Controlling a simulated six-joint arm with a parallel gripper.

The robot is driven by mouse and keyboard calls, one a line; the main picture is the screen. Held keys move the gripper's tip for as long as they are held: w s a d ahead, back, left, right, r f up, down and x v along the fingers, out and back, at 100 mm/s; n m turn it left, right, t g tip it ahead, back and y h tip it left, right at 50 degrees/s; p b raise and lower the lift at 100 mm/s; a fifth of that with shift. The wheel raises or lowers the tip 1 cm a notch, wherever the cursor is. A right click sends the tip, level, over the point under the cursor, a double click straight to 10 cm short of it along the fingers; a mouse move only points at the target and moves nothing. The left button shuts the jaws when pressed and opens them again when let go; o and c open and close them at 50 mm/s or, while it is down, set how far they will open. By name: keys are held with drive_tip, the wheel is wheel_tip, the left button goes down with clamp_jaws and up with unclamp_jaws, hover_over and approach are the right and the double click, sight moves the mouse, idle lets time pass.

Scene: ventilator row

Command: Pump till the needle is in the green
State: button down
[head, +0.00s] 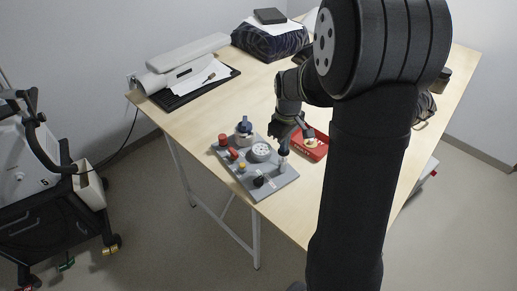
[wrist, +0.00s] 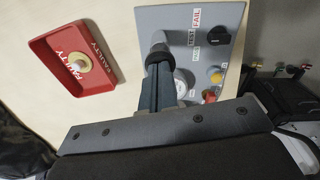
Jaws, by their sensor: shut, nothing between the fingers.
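A grey panel (head: 275,184) lies on the table, with a round white gauge (head: 260,151) near its middle. The gauge is partly hidden behind my fingers in the wrist view (wrist: 182,84); its needle and green zone are too small to read. An upright plunger with a dark handle (head: 284,148) stands at the panel's right side; its dark top (wrist: 158,54) shows at my fingertips in the wrist view. My gripper (head: 283,136) is shut and empty, close above the plunger. I cannot tell whether it touches the handle.
The panel also carries a black knob (head: 258,182), a yellow button (head: 242,168), red parts and a blue-topped part (head: 244,125). A red tray marked FAULTY (wrist: 104,45), holding a round cream piece, lies beside the panel.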

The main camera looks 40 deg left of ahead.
drive_tip(key=shift+r, duration=0.2)
drive_tip(key=shift+r, duration=1.95)
